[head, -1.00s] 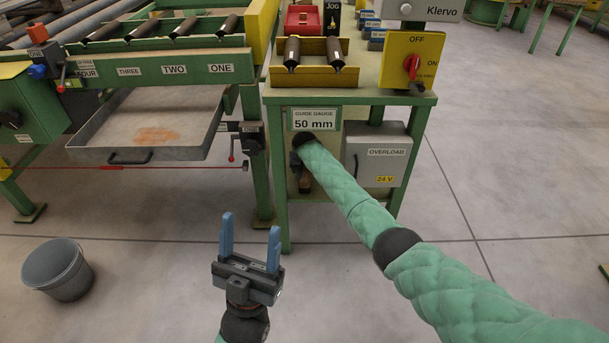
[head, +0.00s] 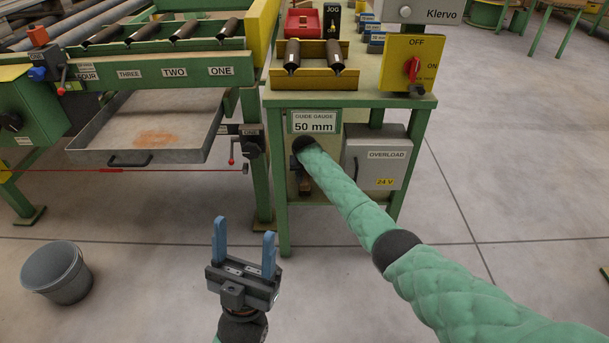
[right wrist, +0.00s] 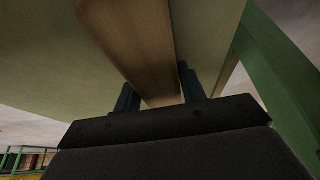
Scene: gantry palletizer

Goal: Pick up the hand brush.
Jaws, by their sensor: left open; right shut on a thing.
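The hand brush shows in the right wrist view as a long brown wooden piece (right wrist: 138,40) between the two dark fingers. My right gripper (right wrist: 160,88) is shut on it, under a pale green panel. In the head view, the right arm reaches to the front of the green stand, and the right gripper (head: 298,165) is mostly hidden behind my wrist. A small brown bit of the brush (head: 305,185) shows just below it; bristles cannot be made out. My left gripper (head: 245,230) is open and empty, with blue fingers pointing up, over the floor left of the stand.
The green stand (head: 284,220) carries a "50 mm" guide gauge sign (head: 314,121) and a grey overload box (head: 376,160). A metal tray (head: 190,152) hangs under the roller conveyor. A grey bucket (head: 58,272) stands at left.

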